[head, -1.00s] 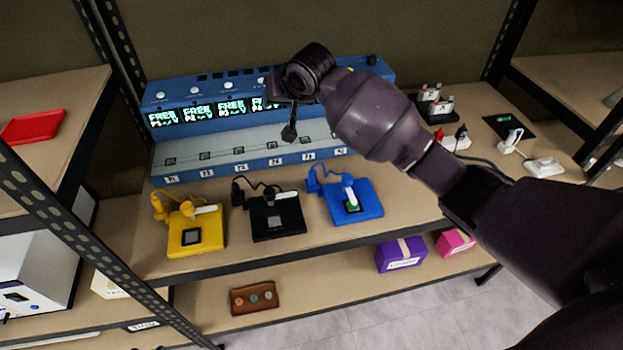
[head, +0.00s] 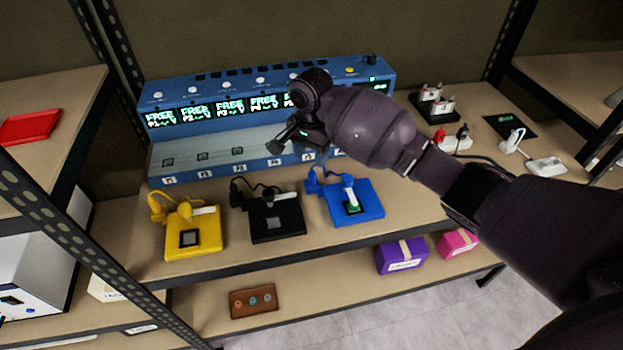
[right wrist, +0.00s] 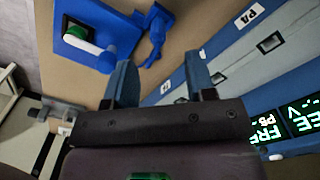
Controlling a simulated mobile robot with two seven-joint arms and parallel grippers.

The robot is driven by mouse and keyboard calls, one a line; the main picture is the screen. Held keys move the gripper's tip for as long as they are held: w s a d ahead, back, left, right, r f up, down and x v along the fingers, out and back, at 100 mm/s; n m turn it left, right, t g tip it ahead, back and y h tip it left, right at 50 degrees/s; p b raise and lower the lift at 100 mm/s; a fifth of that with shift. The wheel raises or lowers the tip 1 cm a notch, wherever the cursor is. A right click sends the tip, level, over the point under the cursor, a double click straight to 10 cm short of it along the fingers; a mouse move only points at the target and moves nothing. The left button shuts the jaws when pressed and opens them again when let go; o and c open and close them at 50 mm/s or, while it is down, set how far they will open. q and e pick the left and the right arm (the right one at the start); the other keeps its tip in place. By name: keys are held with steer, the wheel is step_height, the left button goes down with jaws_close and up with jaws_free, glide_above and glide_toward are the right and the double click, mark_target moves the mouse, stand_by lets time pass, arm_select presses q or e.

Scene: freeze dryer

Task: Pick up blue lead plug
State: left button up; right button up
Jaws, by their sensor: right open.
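The blue lead plug (head: 315,182) stands at the upper left corner of the blue plate (head: 368,210) on the shelf in the head view. In the right wrist view the blue lead plug (right wrist: 158,24) shows beyond my fingertips, beside the blue plate (right wrist: 104,48). My right gripper (head: 292,140) is open and empty, above and behind the plug, near the front of the blue rack. Its two fingers (right wrist: 160,78) show apart in the right wrist view, with the plug clear of them. My left gripper is out of view.
The blue rack (head: 166,180) with lit FREE displays stands behind. A black plate (head: 290,225) and a yellow plate (head: 207,240) with their own leads lie left of the blue one. A power strip (head: 458,143) is at the right. Shelf posts frame both sides.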

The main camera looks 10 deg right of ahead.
mark_target(312, 173)
steer(key=shift+f, duration=1.25)
step_height(312, 173, down, 4)
steer(key=shift+s+d+f+b, duration=0.1)
steer(key=shift+s+b, duration=0.05)
steer(key=shift+b, duration=0.75)
steer(key=shift+f, duration=0.3)
jaws_close()
steer(key=shift+r, duration=0.1)
step_height(312, 173, up, 9)
steer(key=shift+r+p, duration=0.2)
steer(key=shift+p, duration=1.05)
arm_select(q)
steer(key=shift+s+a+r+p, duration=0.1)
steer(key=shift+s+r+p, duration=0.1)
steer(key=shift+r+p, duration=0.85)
arm_select(e)
step_height(312, 173, up, 11)
steer(key=shift+f, duration=0.2)
